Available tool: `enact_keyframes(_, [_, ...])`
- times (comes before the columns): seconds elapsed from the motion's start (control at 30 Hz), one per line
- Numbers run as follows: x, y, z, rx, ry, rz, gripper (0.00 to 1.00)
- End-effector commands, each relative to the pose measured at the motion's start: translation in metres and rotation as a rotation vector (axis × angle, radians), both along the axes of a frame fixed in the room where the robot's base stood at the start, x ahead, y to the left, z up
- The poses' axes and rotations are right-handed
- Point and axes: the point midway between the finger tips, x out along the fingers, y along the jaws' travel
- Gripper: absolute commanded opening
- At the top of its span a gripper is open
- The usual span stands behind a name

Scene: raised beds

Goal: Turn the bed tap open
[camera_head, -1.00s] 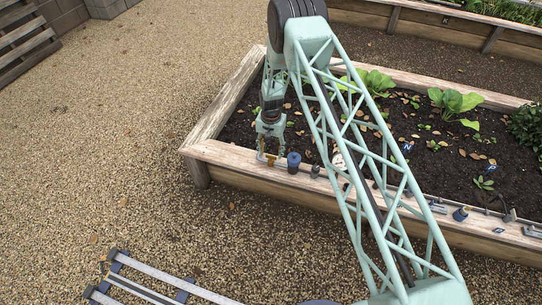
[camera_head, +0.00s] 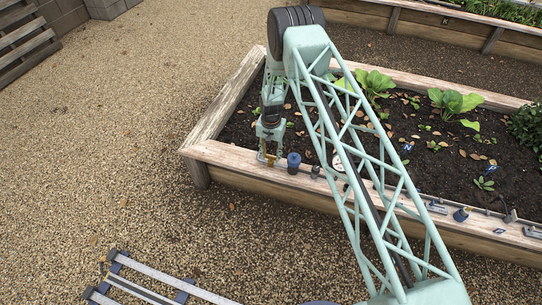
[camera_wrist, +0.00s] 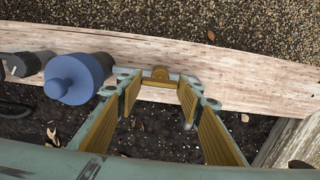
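A small brass piece (camera_wrist: 158,76), which looks like the bed tap, sits on the wooden rim of the raised bed (camera_wrist: 235,88). In the wrist view it shows between and just beyond the fingertips of my gripper (camera_wrist: 161,90). My gripper is open, with yellow pads facing each other and nothing held. In the head view my gripper (camera_head: 268,158) is low over the near left corner of the bed, where it mostly hides the brass piece. I cannot tell whether the fingers touch it.
A blue capped cylinder (camera_wrist: 75,78) stands on the rim left of my gripper in the wrist view; it also shows in the head view (camera_head: 293,162). More small fittings (camera_head: 461,214) line the rim. Dark soil with plants (camera_head: 453,101) fills the bed. Gravel lies in front.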

Motion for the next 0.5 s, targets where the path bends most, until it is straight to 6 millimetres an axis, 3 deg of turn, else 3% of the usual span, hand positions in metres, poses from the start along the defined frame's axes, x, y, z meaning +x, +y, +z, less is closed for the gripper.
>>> enact_keyframes(0.5, [-0.0001, -0.0001, -0.0010, 0.000, 0.000, 0.077, 0.23])
